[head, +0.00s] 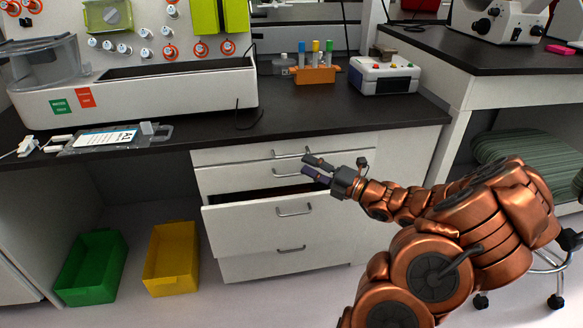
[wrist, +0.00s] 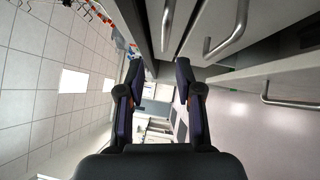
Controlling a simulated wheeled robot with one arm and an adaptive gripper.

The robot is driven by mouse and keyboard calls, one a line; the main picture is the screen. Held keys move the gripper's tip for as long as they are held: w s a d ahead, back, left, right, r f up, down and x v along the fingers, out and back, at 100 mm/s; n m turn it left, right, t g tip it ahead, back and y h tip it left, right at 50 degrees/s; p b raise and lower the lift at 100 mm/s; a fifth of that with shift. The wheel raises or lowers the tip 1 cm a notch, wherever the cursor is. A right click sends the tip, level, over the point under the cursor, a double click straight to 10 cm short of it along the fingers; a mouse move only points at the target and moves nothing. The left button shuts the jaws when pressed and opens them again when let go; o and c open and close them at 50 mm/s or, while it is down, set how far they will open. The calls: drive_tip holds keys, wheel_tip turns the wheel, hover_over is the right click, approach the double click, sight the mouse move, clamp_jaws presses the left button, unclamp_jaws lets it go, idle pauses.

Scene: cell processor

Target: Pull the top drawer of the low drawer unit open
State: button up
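The white drawer unit (head: 212,180) stands under the black bench top. Its top drawer front (head: 230,154) looks closed, with a metal bar handle (head: 287,154) just up and left of my gripper. A second drawer front (head: 225,180) below it also looks closed. A lower drawer (head: 245,219) is pulled partly out, with a dark gap above its front. My gripper (head: 306,165) is in front of the upper drawers, its two dark fingers apart. In the wrist view my gripper (wrist: 157,78) is open, with nothing seen between the fingers; bar handles (wrist: 232,32) show to its right.
A green bin (head: 92,268) and a yellow bin (head: 171,259) stand on the floor at left. The bench holds a tube rack (head: 314,75), a small white device (head: 383,76) and a large processor. A green-striped stool (head: 530,155) is at right.

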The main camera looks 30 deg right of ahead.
sight(291, 156)
drive_tip(key=shift+m+h, duration=0.3)
drive_tip(key=shift+m, duration=0.2)
drive_tip(key=shift+w+d+f+b+x, duration=0.15)
drive_tip(key=shift+b+x, duration=0.25)
drive_tip(key=shift+x, duration=0.75)
drive_tip(key=shift+d+b+x, duration=0.2)
drive_tip(key=shift+b+x, duration=0.2)
drive_tip(key=shift+x, duration=0.8)
drive_tip(key=shift+w+d+f+b+x, duration=0.15)
drive_tip(key=shift+b+x, duration=0.25)
drive_tip(key=shift+x, duration=0.75)
drive_tip(key=shift+r, duration=0.1)
clamp_jaws()
